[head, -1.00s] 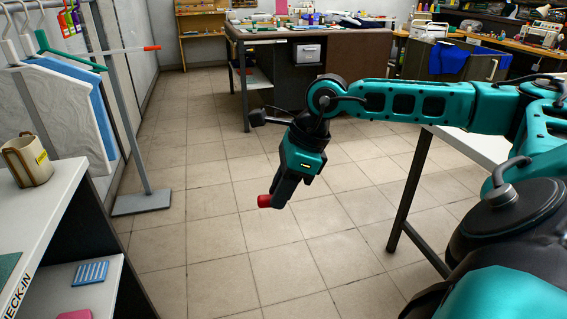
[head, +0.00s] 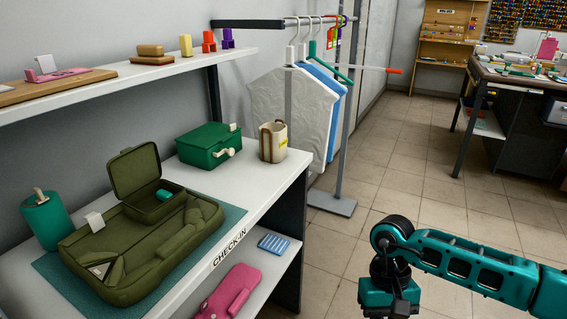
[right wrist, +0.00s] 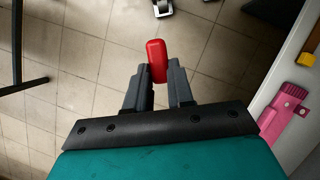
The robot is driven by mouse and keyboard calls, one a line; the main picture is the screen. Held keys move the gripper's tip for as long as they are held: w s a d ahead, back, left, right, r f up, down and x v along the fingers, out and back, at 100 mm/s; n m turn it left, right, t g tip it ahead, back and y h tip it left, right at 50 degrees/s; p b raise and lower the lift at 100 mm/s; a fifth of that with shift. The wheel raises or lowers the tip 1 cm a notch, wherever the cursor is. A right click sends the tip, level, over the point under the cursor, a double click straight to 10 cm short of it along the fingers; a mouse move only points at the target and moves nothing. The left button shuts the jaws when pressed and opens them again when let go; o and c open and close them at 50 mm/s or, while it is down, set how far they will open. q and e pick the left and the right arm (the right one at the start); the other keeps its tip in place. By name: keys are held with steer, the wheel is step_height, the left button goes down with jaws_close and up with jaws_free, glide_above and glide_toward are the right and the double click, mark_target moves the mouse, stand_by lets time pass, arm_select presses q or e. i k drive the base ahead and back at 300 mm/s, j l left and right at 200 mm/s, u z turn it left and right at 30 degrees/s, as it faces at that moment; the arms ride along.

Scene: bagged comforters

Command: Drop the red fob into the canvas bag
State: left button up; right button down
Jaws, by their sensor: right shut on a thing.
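The red fob (right wrist: 157,62) is held between the two fingertips of my right gripper (right wrist: 158,80), over the tiled floor in the right wrist view. In the head view my right arm comes in at the lower right, and its fingertips and the fob are below the frame. My left gripper does not show.
An open olive case (head: 150,245) and a green box (head: 209,146) share the counter with the bag. A shelf (head: 120,82) with small items runs above. A garment rack (head: 347,150) stands just behind the bag. A pink item (head: 231,292) lies on the lower shelf.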

mark_target(272, 155)
steer(key=i+l, duration=0.35)
steer(key=l, duration=0.15)
steer(key=i+l, duration=0.35)
steer(key=l, duration=0.2)
steer(key=i+l, duration=0.35)
steer(key=l, duration=0.15)
steer(key=i+l, duration=0.35)
steer(key=l, duration=0.15)
steer(key=i+l+u, duration=0.15)
steer(key=u, duration=0.2)
steer(key=l+u, duration=0.35)
steer(key=u, duration=1.3)
steer(key=i+l, duration=0.05)
